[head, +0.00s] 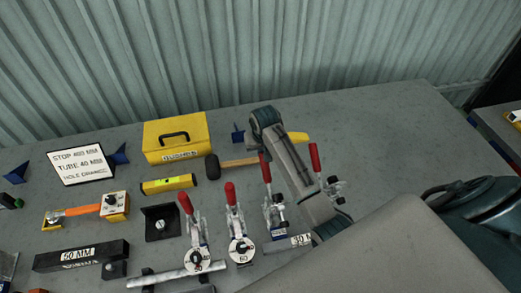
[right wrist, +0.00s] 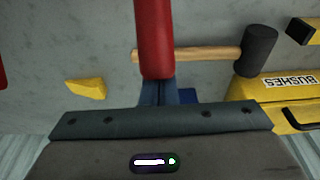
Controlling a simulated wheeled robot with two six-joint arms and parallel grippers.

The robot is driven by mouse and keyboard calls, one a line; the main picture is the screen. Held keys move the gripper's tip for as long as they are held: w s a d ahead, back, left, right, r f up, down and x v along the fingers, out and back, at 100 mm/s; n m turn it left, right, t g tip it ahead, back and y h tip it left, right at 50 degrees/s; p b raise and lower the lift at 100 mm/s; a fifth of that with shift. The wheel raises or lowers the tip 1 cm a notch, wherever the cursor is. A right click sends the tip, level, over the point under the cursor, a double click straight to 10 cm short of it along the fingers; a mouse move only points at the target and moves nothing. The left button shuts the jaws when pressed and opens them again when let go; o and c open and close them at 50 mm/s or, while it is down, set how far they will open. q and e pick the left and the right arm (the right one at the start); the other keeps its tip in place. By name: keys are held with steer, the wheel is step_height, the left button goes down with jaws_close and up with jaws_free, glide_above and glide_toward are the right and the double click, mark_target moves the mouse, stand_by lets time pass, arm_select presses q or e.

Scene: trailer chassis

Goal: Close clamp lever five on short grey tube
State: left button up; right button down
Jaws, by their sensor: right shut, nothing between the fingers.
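Several toggle clamps with red levers stand in a row in the head view, levers raised: the leftmost (head: 186,203), the second (head: 230,192), the third (head: 265,168) and the rightmost (head: 315,157). I cannot read which is number five. A short grey tube piece (head: 300,240) marked 30 lies by the third clamp, partly hidden by my right arm. My right gripper (right wrist: 159,93) is shut and empty, its tips at the end of a red lever (right wrist: 154,40) in the right wrist view; whether they touch is unclear. My arm hides the tips in the head view. My left gripper is out of view.
A yellow bushes box (head: 175,138), a mallet (head: 232,163), a yellow level (head: 168,184) and a black angle block (head: 160,222) lie left of my arm. A grey bar (head: 175,274) lies in front. The table's right rear is clear before the ribbed wall.

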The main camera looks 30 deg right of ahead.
steer(key=shift+s+a+r, duration=0.2)
steer(key=shift+s+r, duration=0.15)
steer(key=shift+s, duration=0.3)
steer(key=shift+s+a+r, duration=0.2)
steer(key=shift+s+r, duration=0.1)
steer(key=shift+s, duration=0.35)
steer(key=shift+s+r, duration=0.1)
steer(key=shift+r, duration=0.25)
steer(key=shift+s+a+r, duration=0.2)
steer(key=shift+s+r, duration=0.3)
steer(key=shift+s, duration=0.2)
steer(key=shift+s+a+r, duration=0.15)
steer(key=shift+s+r, duration=0.3)
steer(key=shift+s, duration=0.25)
steer(key=shift+s, duration=0.1)
